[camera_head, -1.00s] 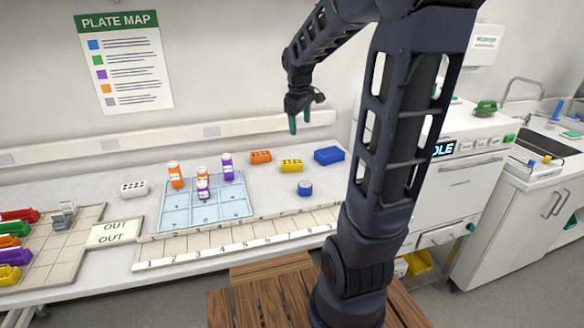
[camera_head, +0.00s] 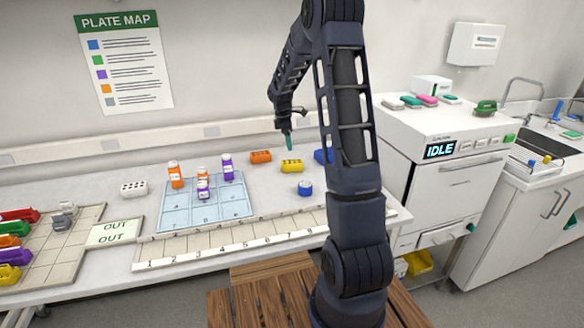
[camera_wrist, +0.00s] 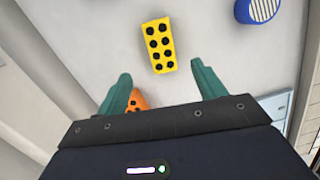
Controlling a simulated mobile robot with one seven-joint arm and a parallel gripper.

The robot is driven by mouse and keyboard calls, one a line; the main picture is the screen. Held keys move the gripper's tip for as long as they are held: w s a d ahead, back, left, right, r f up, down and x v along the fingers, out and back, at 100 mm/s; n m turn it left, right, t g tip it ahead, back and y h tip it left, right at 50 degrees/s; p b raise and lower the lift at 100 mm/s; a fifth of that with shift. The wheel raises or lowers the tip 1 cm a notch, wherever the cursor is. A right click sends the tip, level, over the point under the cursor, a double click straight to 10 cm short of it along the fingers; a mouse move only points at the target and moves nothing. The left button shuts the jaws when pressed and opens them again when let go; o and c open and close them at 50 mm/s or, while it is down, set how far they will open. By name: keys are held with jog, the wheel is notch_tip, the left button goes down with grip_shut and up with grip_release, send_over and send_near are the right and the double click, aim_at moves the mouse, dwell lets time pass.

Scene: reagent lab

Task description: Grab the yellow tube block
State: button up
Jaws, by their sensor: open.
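The yellow tube block (camera_head: 292,166) lies on the white bench, between an orange block and a blue block. In the wrist view the yellow tube block (camera_wrist: 159,46) shows its top with two rows of dark holes, ahead of and between the fingertips. My gripper (camera_head: 288,143) is above the bench, just over and behind the yellow block, with its green fingers pointing down. In the wrist view my gripper (camera_wrist: 161,84) has its two green fingers spread wide with nothing between them. The block is apart from the fingers.
An orange block (camera_head: 261,156) sits close on the left; its corner shows by the left finger in the wrist view (camera_wrist: 137,101). A blue block (camera_head: 321,156) is partly behind my arm. A blue round item (camera_head: 305,188) stands in front. A pale blue grid (camera_head: 172,214) holds several bottles.

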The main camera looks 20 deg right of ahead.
send_over(292, 162)
jog(key=f, duration=0.3)
jog(key=a+f, duration=0.1)
jog(key=f, duration=0.1)
jog(key=shift+w, duration=0.35)
jog(key=shift+s+d+f, duration=0.1)
jog(key=shift+d+f, duration=0.05)
jog(key=shift+f, duration=0.85)
jog(key=shift+s+d+f, duration=0.1)
jog(key=shift+d+f, duration=0.1)
jog(key=shift+f, duration=0.85)
jog(key=shift+s+d+f, duration=0.1)
jog(key=shift+d+f, duration=0.05)
jog(key=shift+f, duration=0.85)
jog(key=c, duration=1.1)
jog(key=shift+c, duration=0.2)
jog(key=shift+r, duration=0.15)
